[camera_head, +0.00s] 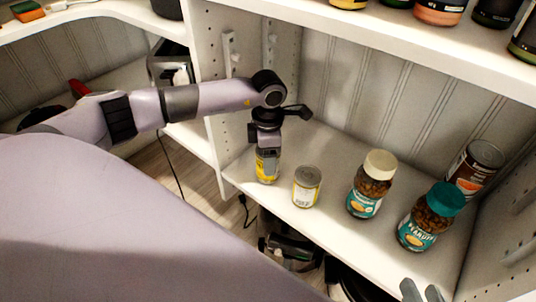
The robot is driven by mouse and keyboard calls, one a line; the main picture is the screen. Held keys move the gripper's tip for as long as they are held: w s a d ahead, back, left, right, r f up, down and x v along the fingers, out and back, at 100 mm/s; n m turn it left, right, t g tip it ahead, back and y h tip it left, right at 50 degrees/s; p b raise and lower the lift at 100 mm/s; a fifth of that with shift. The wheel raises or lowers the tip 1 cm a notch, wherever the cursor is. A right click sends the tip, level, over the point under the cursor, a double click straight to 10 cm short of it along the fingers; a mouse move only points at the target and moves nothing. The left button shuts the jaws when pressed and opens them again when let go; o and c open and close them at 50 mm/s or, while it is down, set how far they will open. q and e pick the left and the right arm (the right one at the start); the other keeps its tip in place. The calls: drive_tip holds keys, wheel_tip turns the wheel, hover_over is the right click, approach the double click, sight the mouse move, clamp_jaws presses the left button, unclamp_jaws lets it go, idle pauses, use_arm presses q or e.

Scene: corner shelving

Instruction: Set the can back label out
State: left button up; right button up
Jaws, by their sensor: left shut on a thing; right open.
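My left gripper (267,150) points down over the left end of the middle shelf and is shut on a yellow can (267,172). The gripper hides the can's upper part. The can is upright at the shelf, and I cannot tell whether it touches the board. A second can (306,188), with a silver lid and a pale and yellow label, stands just right of it.
A jar with a cream lid (372,185) and a peanut jar with a teal lid (430,217) stand on the middle shelf (330,150). The upper shelf (400,38) holds several jars and overhangs the back. Dark items (290,252) sit below. The shelf's back middle is clear.

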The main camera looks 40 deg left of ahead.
use_arm(q)
drive_tip(key=shift+f, duration=0.3)
drive_tip(key=o, duration=1.5)
